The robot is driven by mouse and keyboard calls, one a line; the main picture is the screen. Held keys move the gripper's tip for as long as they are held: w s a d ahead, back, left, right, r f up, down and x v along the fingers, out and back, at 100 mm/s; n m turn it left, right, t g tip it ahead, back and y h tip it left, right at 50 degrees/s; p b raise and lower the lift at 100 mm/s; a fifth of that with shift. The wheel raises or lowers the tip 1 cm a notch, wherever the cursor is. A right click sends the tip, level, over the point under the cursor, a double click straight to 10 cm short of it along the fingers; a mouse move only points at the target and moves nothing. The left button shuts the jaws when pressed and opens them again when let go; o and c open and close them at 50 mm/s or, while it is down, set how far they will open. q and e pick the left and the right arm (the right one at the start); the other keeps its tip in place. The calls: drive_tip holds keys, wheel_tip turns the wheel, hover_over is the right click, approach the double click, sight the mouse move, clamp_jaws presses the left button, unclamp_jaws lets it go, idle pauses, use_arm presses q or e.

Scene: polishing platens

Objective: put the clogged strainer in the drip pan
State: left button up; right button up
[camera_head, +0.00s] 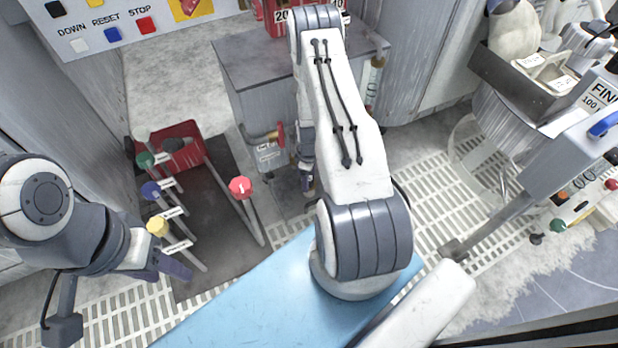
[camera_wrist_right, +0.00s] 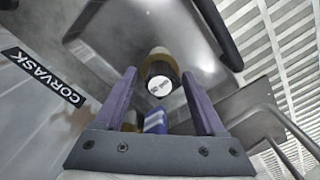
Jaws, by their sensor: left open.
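My left gripper (camera_head: 172,265) is open and empty, low at the left beside the coloured knob levers. My right arm reaches up and over, and its gripper hangs beside the grey cabinet, mostly hidden by the arm in the head view. In the right wrist view my right gripper (camera_wrist_right: 162,88) is open, its purple fingers apart around a round-ended part (camera_wrist_right: 158,78) with a tan band, dark rim and white labelled face. Gaps show on both sides of it. I cannot tell whether it is the clogged strainer. I cannot identify the drip pan for certain; a red open container (camera_head: 176,140) stands at the left.
Levers with green, blue, yellow and red knobs (camera_head: 240,187) stand around a dark mat (camera_head: 205,225). The grey cabinet (camera_head: 250,60) stands behind. A metal tray (camera_head: 510,85) with labelled items is at upper right. White grating covers much of the floor. A CORVASK plate (camera_wrist_right: 42,76) is left of my right gripper.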

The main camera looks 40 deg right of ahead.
drive_tip(key=shift+r, duration=0.1)
wheel_tip(320, 180, up, 12)
drive_tip(key=p, duration=0.7)
idle(0.3)
